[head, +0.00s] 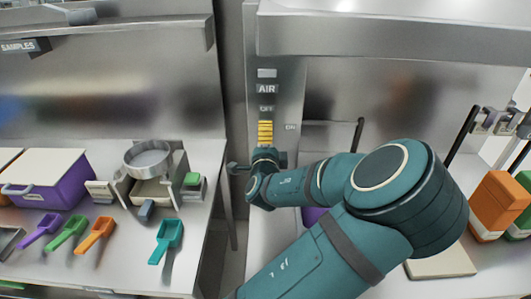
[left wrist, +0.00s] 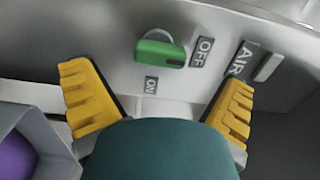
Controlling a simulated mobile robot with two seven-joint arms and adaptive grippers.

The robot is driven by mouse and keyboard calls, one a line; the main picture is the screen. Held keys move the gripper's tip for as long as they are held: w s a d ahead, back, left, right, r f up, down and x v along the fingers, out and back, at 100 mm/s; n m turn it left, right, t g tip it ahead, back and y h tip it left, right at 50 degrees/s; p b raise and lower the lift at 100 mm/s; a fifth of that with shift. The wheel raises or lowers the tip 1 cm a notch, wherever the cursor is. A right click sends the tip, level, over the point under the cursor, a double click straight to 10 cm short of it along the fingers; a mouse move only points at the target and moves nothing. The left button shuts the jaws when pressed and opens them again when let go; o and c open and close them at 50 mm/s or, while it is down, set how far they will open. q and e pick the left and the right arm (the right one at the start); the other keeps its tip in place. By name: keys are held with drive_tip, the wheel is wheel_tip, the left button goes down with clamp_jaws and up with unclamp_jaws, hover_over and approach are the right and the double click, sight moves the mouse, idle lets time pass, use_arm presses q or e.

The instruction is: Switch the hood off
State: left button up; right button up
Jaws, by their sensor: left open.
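The hood's switch is a green knob (left wrist: 160,53) on the steel panel, plain in the left wrist view. Its bar lies roughly level in that picture, with its right end beside the OFF label (left wrist: 201,52). The ON label (left wrist: 151,85) is below it. My left gripper (left wrist: 158,102) has its yellow fingers spread wide, with nothing between them. The knob is beyond the fingertips, apart from both. In the head view the left gripper (head: 265,132) is at the panel, just below the OFF label, and hides the knob. My right gripper is not in view.
A bench on the left holds a purple box (head: 62,190), several coloured scoops and a scale with a round pan (head: 148,158). An orange container (head: 497,204) stands at the right. The hood's steel ledge (head: 390,38) overhangs the right side. A narrow gap separates bench and hood.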

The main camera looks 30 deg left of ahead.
use_arm(q)
drive_tip(key=v, duration=0.7)
drive_tip(key=shift+a+r, duration=0.1)
